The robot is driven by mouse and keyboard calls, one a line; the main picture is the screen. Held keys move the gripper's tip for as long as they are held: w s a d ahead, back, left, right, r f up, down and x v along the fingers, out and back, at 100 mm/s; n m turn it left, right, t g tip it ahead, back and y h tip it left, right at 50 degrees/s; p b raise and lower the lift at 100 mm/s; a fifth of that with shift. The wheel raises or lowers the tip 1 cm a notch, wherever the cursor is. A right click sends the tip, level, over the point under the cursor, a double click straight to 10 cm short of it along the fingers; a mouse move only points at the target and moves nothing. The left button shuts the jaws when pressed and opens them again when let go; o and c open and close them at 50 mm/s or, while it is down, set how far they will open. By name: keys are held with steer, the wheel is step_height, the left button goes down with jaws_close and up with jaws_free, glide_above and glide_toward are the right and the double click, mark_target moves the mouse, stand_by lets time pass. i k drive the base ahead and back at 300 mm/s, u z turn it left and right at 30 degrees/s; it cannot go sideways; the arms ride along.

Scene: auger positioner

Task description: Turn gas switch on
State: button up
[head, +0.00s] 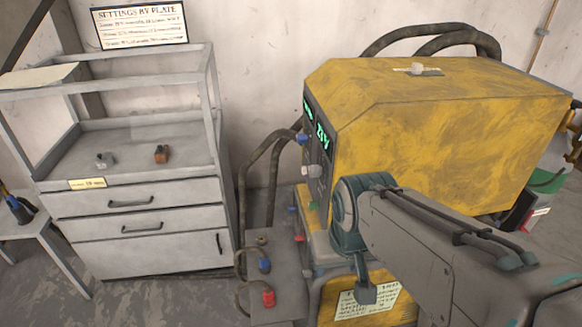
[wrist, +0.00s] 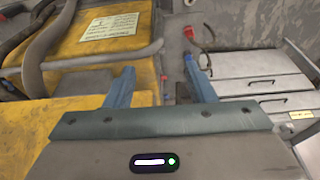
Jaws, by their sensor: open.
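A yellow welding machine (head: 440,110) stands at the right in the head view. Its dark front panel (head: 318,150) faces left, seen at a steep slant, with a lit green readout and small knobs. A blue knob (head: 301,138) and a pale knob (head: 314,170) stick out from it. Small red, blue and green parts sit lower down. I cannot tell which of these is the gas switch. My gripper (wrist: 159,66) is open and empty in the wrist view, its two fingers apart. A yellow surface with a label plate (wrist: 108,32) lies beyond the left finger.
A grey drawer cabinet (head: 140,200) stands at the left, with a grey and an orange item on its shelf. A low grey box (head: 275,285) with blue and red connectors and hoses sits between cabinet and machine. My arm covers the machine's lower right.

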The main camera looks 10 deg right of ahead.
mark_target(314, 206)
steer(key=k, duration=1)
steer(key=u, duration=0.85)
steer(key=i, duration=1.3)
steer(key=z, duration=0.4)
